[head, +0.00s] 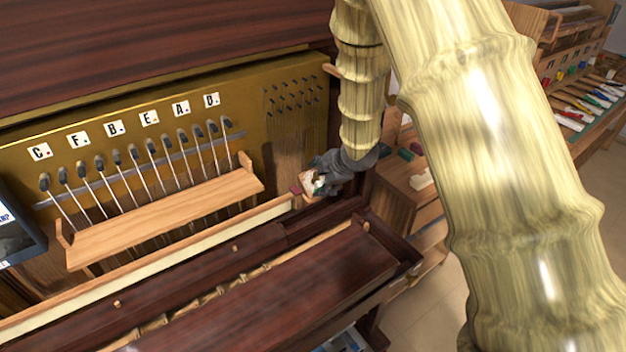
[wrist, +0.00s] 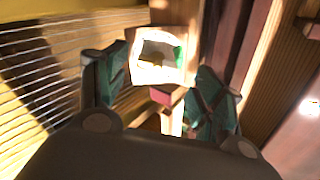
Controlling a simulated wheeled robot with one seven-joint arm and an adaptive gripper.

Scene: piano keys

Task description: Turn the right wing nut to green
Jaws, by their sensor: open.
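A white plate (wrist: 148,73) with a green patch (wrist: 178,54) on its right edge sits on the wooden rail in the wrist view. A small dark shape, likely the right wing nut (wrist: 158,50), is on the plate; glare blurs its angle. My gripper (wrist: 160,68) is open, with one dark green finger at each side of the plate. No contact with the nut can be made out. In the head view my gripper (head: 325,178) is at the right end of the piano's inner rail, largely hiding the plate and nut.
A small red block (wrist: 163,97) lies just below the plate in the wrist view. Strings run along the left. A dark wooden side wall (head: 362,195) stands close to my gripper's right. A light wooden hammer rail (head: 165,215) extends to the left.

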